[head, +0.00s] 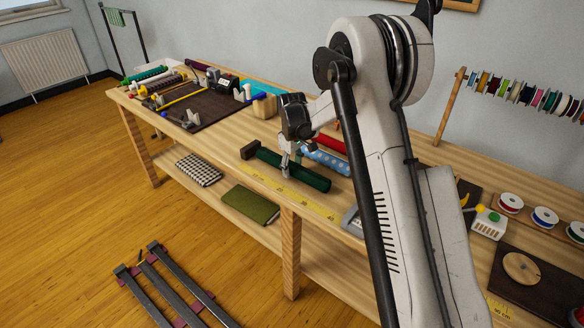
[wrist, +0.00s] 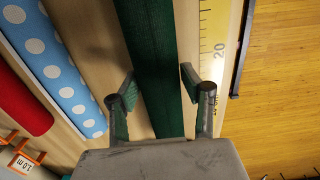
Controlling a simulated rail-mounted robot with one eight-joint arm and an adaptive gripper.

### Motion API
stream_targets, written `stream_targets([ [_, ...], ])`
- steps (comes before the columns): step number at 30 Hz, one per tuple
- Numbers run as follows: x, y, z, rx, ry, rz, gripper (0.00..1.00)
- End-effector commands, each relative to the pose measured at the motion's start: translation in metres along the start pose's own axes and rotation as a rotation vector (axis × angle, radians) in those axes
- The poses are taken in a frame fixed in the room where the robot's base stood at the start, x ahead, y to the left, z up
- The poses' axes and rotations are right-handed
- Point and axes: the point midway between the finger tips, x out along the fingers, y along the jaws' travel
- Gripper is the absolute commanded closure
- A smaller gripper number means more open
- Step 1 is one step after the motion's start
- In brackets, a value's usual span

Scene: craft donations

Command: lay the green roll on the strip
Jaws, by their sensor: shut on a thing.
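The dark green roll (head: 312,178) lies lengthwise beside the strip, on the side away from the table's front edge. It also shows in the wrist view (wrist: 153,40), running between my fingers. My gripper (head: 287,164) is shut on the green roll near its middle, one finger on each side in the wrist view (wrist: 157,80). The strip (head: 264,181) is a yellow measuring tape along the front edge of the table; in the wrist view (wrist: 216,55) it is right of the roll, with a "20" mark. I cannot tell whether the roll touches the tabletop.
A blue dotted roll (head: 327,160) and a red roll (head: 331,144) lie behind the green one. A dark mat (head: 208,107) with tools is further left. My arm hides part of the table at right.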

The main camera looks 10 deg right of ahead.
Motion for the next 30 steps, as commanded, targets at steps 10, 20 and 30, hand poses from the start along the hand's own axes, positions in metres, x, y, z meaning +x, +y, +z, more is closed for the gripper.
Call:
stream_targets([
  [10, 0.0, 0.0, 0.0, 0.0, 0.0, 0.0, 0.36],
  [20, -0.006, 0.0, 0.0, 0.0, 0.0, 0.0, 0.36],
  [30, -0.065, 0.0, 0.0, 0.0, 0.0, 0.0, 0.36],
])
